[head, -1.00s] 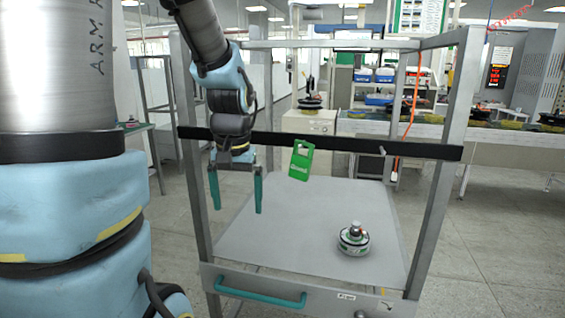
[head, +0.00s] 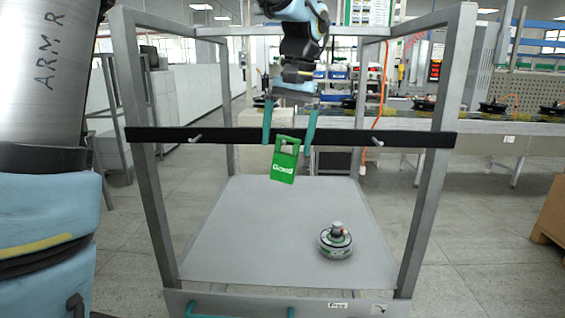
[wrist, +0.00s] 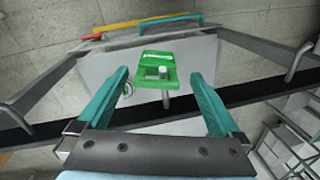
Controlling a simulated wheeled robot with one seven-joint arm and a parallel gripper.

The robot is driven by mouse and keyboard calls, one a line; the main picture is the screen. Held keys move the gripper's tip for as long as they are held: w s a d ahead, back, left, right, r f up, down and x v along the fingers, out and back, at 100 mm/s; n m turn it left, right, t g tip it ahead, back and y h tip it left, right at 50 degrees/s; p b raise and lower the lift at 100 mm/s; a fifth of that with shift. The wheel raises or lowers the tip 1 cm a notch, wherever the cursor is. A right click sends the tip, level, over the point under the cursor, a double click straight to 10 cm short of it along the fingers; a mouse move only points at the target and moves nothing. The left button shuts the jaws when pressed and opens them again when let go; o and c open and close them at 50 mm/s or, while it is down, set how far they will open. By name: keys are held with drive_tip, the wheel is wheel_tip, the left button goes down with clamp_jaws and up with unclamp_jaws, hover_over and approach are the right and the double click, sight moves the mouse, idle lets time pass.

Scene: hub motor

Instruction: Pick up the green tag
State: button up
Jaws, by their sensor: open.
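The green tag (head: 284,166) with white lettering hangs a little tilted at the front black bar (head: 225,136) of a metal frame cart. Its top has a cut-out opening. My gripper (head: 287,144) is open and points down, with one teal finger on each side of the tag's top. In the wrist view the tag (wrist: 155,68) lies between and just beyond the open fingers (wrist: 160,76), with a gap on both sides. The jaws hold nothing. I cannot tell how far the fingers are from the tag in depth.
Two short pegs, a left one (head: 195,138) and a right one (head: 377,142), stick out from the bar. A round hub motor (head: 336,242) sits on the cart's grey shelf (head: 230,235). Metal posts stand at the cart's corners. The shelf's left side is clear.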

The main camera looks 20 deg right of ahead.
sight(285, 153)
drive_tip(key=f, duration=0.2)
drive_tip(key=f+p, duration=0.1)
drive_tip(key=f, duration=0.1)
drive_tip(key=f+p, duration=0.1)
drive_tip(key=f, duration=0.2)
drive_tip(key=shift+w+a+f, duration=0.1)
drive_tip(key=shift+w+a, duration=0.1)
drive_tip(key=shift+a, duration=0.05)
drive_tip(key=shift+c, duration=0.2)
drive_tip(key=c, duration=1.5)
drive_tip(key=shift+r+b, duration=0.45)
drive_tip(key=shift+r, duration=0.2)
drive_tip(key=s+a+b, duration=0.2)
drive_tip(key=s, duration=0.3)
drive_tip(key=s+a+b, duration=0.2)
drive_tip(key=s+a, duration=0.1)
drive_tip(key=s, duration=0.3)
drive_tip(key=s+a+b, duration=0.1)
drive_tip(key=s+a, duration=0.1)
drive_tip(key=s, duration=0.3)
drive_tip(key=shift+s+a+r+b, duration=0.1)
drive_tip(key=shift+s+a+b, duration=0.05)
drive_tip(key=shift+a+b, duration=0.25)
